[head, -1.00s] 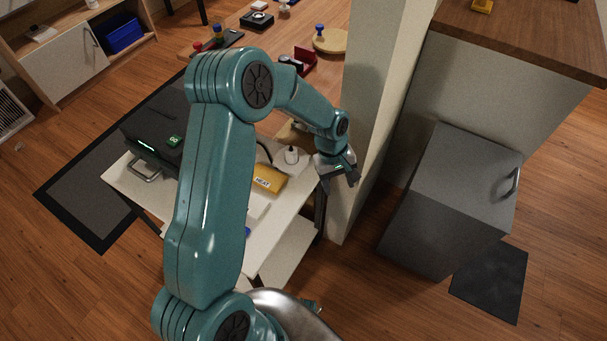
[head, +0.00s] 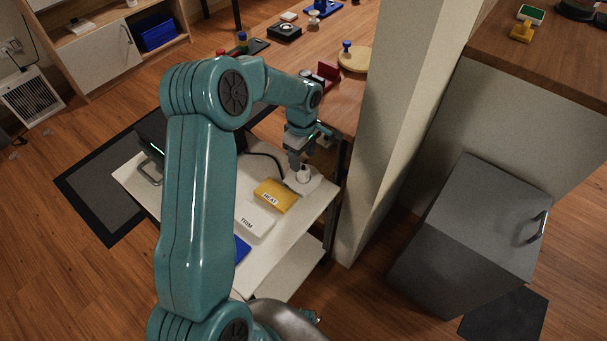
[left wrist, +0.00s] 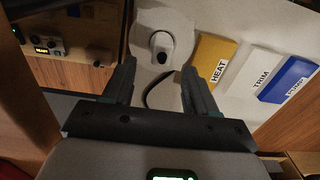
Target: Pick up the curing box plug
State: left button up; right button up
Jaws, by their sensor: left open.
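The curing box plug (head: 304,174) is a small white piece with a dark opening or prongs, standing on a pale plate (head: 314,185) at the back corner of the white cart. It also shows in the left wrist view (left wrist: 161,43), beyond the fingertips and between their lines. A dark cord runs near it. My left gripper (head: 298,158) points down just above and slightly left of the plug. Its fingers are apart and empty, as the left wrist view shows too (left wrist: 158,66). I cannot tell whether a finger touches the plug.
A yellow HEAT block (head: 275,195), a white TRIM block (head: 254,219) and a blue block (head: 241,248) lie in a row beside the plug. A pale pillar (head: 385,140) stands close on the right. The wooden table (head: 345,100) lies behind.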

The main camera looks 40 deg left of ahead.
aim_at(303, 168)
pick_arm(q)
jog(key=f, duration=0.5)
jog(key=shift+s+d, duration=0.1)
jog(key=shift+d, duration=0.1)
grip_shut()
jog(key=shift+r, duration=0.15)
notch_tip(303, 168, up, 20)
jog(key=p, duration=0.1)
jog(key=shift+p, duration=0.35)
jog(key=shift+r+p, duration=1.4)
jog(key=shift+r, duration=0.05)
